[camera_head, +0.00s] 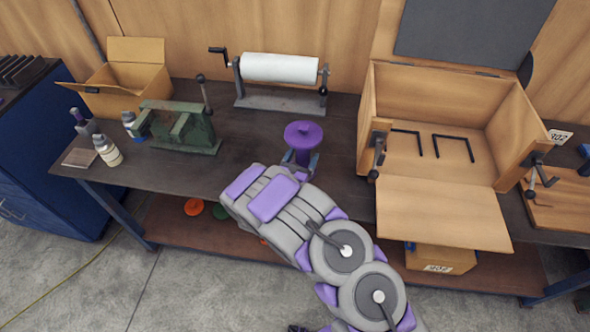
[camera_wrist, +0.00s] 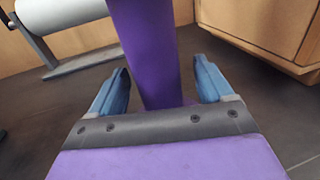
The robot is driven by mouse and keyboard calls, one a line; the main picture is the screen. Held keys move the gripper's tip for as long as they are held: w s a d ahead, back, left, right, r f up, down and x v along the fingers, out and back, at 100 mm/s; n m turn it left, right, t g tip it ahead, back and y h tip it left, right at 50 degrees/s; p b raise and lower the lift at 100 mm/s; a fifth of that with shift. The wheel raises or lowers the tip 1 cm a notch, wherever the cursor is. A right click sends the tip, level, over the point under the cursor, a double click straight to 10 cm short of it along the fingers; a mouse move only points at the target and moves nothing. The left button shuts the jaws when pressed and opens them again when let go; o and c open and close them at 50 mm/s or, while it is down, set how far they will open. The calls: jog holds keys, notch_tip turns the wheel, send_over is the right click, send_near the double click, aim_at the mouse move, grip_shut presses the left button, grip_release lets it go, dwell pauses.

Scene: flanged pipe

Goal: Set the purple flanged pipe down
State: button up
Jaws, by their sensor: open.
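The purple flanged pipe (camera_head: 303,138) stands upright on the dark workbench (camera_head: 235,150), with its round flange on top. In the wrist view the purple pipe (camera_wrist: 148,50) rises between the two blue fingers and its lower end meets the bench area. My gripper (camera_head: 301,162) is around the pipe, with one finger on each side. In the wrist view my gripper (camera_wrist: 160,85) is open, with gaps between the fingers and the pipe. The pipe's base is partly hidden by my gripper.
A roll holder with a white roll (camera_head: 280,68) stands behind the pipe. A green vise (camera_head: 180,127) is to the left, near bottles (camera_head: 107,150) and a cardboard box (camera_head: 122,80). A large open wooden box (camera_head: 440,125) stands close on the right. Bench between vise and pipe is clear.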

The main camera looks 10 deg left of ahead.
jog(key=p+v, duration=0.1)
jog(key=v, duration=0.8)
jog(key=shift+d, duration=0.15)
